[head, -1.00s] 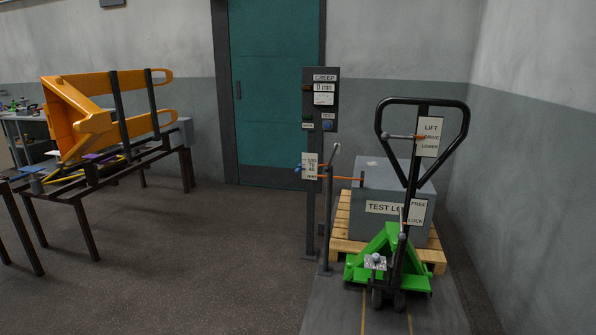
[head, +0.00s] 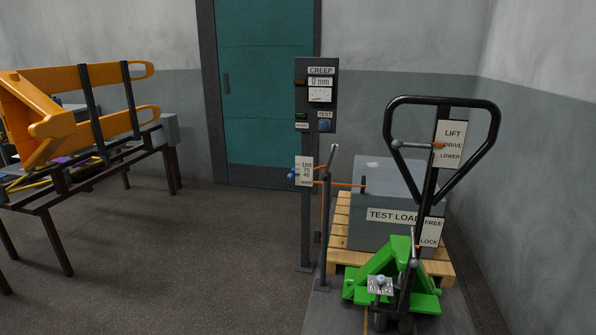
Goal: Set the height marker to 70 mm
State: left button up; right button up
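The height marker is a blue knob (head: 292,176) at the left edge of a white scale plate (head: 304,171) marked 100, 70 and 40 mm. The plate is on the dark post (head: 306,225). The knob looks level with the lower part of the scale, near 40; the exact setting is too small to tell. An orange rod (head: 340,184) runs right from the post area toward the grey test load (head: 385,190). Above, a panel (head: 317,110) labelled CREEP reads 0 mm. Neither of my grippers shows in the head view.
A green pallet jack (head: 395,275) with a black loop handle (head: 441,102) stands right of the post, by the wooden pallet (head: 342,225) under the load. An orange fork frame (head: 45,120) lies on a dark rack (head: 95,190) at left. The floor between is clear.

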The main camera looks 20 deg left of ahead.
aim_at(294, 174)
jog(key=i+j, duration=0.2)
jog(key=i, duration=0.25)
jog(key=i+j+z, duration=0.1)
jog(key=i, duration=0.4)
jog(key=i+j, duration=0.3)
jog(key=i, duration=0.15)
jog(key=z, duration=0.05)
